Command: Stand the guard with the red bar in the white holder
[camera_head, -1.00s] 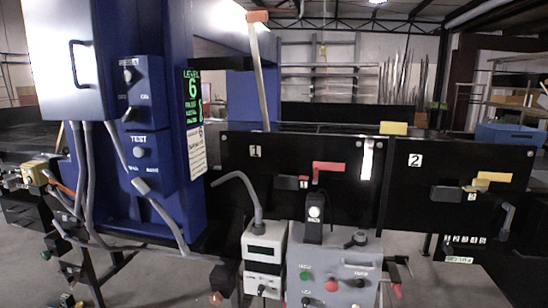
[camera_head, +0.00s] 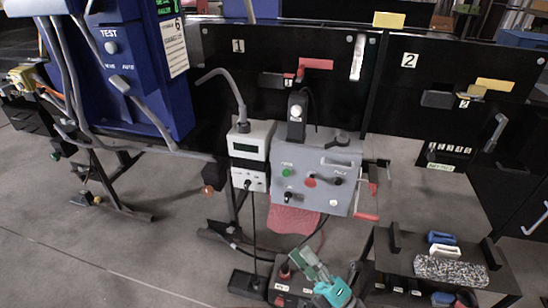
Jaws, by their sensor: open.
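A red bar (camera_head: 316,64) shows on the black panel marked 1, above a small black block (camera_head: 274,80). I cannot tell how the rest of this guard is shaped. A small white piece (camera_head: 446,251), which may be the white holder, lies on the stand at the lower right. It sits between a blue piece (camera_head: 441,237) and a speckled grey block (camera_head: 451,270).
A yellow bar (camera_head: 495,85) is on the panel marked 2. A grey control box (camera_head: 333,160) with buttons stands in front of panel 1. Open floor (camera_head: 90,255) lies left.

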